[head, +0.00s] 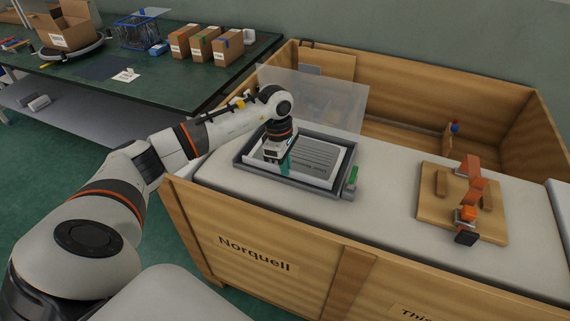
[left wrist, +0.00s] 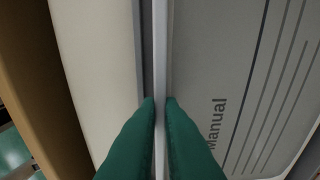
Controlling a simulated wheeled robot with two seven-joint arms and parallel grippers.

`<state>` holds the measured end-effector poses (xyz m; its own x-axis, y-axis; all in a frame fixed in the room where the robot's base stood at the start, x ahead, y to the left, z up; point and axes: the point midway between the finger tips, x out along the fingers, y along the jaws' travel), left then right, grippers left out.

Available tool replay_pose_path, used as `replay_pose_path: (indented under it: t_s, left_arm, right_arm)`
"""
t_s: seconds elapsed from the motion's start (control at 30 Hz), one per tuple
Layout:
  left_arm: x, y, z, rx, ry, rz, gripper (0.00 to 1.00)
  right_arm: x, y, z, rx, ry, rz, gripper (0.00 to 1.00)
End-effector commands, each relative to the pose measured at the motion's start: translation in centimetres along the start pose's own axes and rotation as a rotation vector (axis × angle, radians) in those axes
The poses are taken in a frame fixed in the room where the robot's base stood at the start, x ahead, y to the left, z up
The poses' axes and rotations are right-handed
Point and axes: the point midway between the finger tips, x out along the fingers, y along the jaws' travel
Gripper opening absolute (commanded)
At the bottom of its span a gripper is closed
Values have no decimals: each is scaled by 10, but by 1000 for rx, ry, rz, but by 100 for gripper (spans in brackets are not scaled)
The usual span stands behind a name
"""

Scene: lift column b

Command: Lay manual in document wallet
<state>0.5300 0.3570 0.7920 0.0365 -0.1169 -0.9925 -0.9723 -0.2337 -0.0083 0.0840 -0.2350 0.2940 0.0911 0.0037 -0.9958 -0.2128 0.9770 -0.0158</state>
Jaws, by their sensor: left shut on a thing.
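The manual (head: 312,162), a pale grey sheet-like booklet with dark lines, lies within the outline of the grey-rimmed document wallet (head: 338,192). Whether it rests on the wallet's floor or is held just above it I cannot tell. The wallet's clear cover (head: 330,95) stands raised at the back. My left gripper (head: 284,168), with green fingers, is shut on the manual's edge at the left front. The left wrist view shows the fingers (left wrist: 160,105) pinching a thin pale edge, with the printed word "Manual" (left wrist: 216,122) beside them. My right gripper is out of view.
The wallet lies on a pale padded top on a wooden crate (head: 285,250) marked Norquell. A green piece (head: 353,175) stands at the wallet's right side. A wooden board with orange clamps (head: 440,200) lies further right. A green workbench (head: 110,95) with boxes is behind left.

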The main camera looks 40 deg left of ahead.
Motion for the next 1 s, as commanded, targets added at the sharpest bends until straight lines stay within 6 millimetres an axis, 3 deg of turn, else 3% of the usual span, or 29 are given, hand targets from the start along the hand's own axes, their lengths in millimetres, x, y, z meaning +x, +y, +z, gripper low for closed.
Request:
replay_pose_path:
  t_s: [0.87,1.0]
  left_arm:
    - [10,0,1,0,0,0,0]
    - [11,0,2,0,0,1,25]
  right_arm:
    - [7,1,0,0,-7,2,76]
    - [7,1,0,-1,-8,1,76]
